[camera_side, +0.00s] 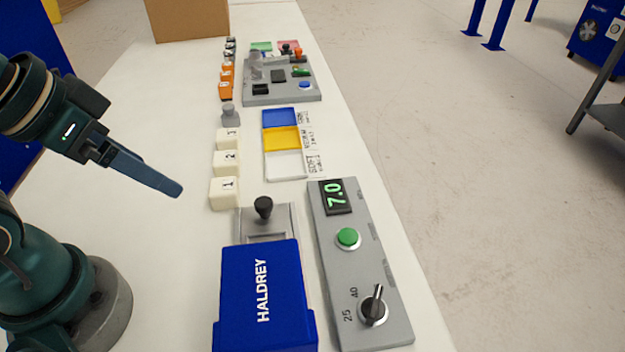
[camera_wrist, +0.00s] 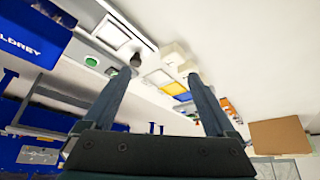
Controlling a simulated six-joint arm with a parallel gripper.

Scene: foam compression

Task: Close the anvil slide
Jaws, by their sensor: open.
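The anvil slide (camera_side: 284,222) is a grey plate with a black knob (camera_side: 263,207) standing up from it. It sticks out from the far end of the blue HALDREY press (camera_side: 262,300). In the wrist view the slide (camera_wrist: 122,32) and its knob (camera_wrist: 136,60) are at the top, beyond the left finger, with the blue press (camera_wrist: 30,32) at the top left. My gripper (camera_side: 176,190) is above the table, left of the knob and apart from it. In the wrist view my gripper (camera_wrist: 158,82) has its fingers spread and nothing between them.
A grey panel (camera_side: 325,250) with a 7.0 display, green button and dial lies right of the press. White numbered foam blocks (camera_side: 227,163) stand just beyond the slide. Blue, yellow and white trays (camera_side: 281,139) lie farther back. The table (camera_side: 150,110) left of the blocks is clear.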

